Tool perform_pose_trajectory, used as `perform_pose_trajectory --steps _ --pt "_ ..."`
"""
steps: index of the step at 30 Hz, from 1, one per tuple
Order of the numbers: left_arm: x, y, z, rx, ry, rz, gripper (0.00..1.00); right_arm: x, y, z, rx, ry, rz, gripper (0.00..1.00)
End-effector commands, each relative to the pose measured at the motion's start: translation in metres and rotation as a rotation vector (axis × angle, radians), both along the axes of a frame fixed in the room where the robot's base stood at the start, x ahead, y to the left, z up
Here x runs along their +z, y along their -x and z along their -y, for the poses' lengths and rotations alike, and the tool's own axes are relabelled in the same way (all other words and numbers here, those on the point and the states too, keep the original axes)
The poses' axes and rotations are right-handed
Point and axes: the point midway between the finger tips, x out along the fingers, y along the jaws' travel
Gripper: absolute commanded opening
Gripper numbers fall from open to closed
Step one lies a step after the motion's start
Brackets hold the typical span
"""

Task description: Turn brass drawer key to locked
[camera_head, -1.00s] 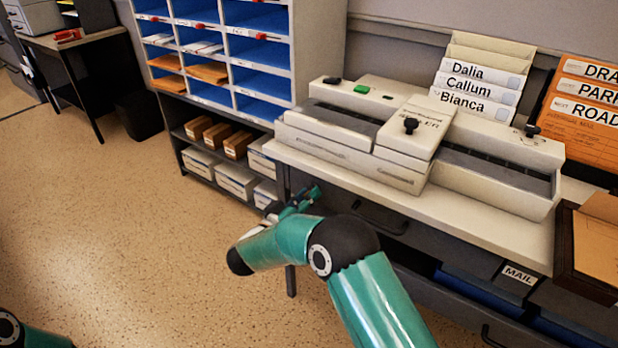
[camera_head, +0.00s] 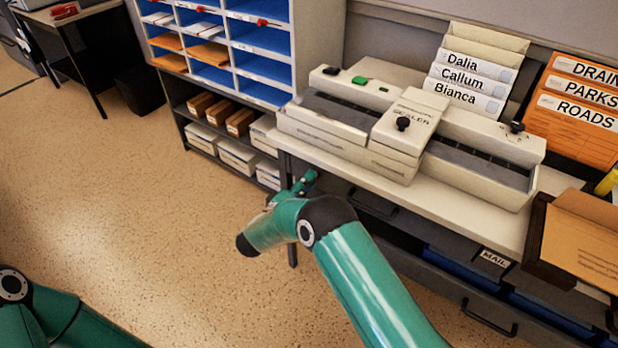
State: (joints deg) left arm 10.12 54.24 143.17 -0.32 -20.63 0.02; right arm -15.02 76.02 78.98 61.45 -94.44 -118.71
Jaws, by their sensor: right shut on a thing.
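My right gripper (camera_head: 304,184) is at the left end of the drawer front, just below the edge of the desk top (camera_head: 440,196). It is small in the view and partly hidden by my own wrist. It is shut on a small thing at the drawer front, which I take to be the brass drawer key. The key itself is hidden, so its angle cannot be seen.
A sealer machine (camera_head: 400,135) fills much of the desk top. Named files (camera_head: 468,77) and orange folders (camera_head: 572,110) stand behind it. A tray (camera_head: 533,238) is at the right. Blue pigeonholes (camera_head: 262,66) stand at the back left.

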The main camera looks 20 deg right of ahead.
Motion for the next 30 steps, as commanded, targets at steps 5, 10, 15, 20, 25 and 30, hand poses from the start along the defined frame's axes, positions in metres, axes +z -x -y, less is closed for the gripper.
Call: perform_pose_trajectory --steps 5,10,15,20,25,30 --pt "0.0054 0.0 0.0 0.0 0.0 0.0 0.0 0.0005 -0.0022 -0.0046 0.017 0.048 -0.063 0.0" --pt "0.0069 0.0 0.0 0.0 0.0 0.0 0.0 -0.0003 -0.0022 -0.0045 0.017 0.073 -0.094 0.0" --pt "0.0071 0.0 0.0 0.0 0.0 0.0 0.0 -0.0007 -0.0021 -0.0044 0.017 0.08 -0.104 0.0" --pt "0.007 0.0 0.0 0.0 0.0 0.0 0.0 -0.0008 -0.002 -0.0042 0.017 0.08 -0.104 0.0" --pt "0.007 0.0 0.0 0.0 0.0 0.0 0.0 -0.0008 -0.0018 -0.0039 0.016 0.08 -0.104 0.38" --pt "0.007 0.0 0.0 0.0 0.0 0.0 0.0 -0.0008 -0.0011 -0.0021 0.01 0.079 -0.103 0.56"
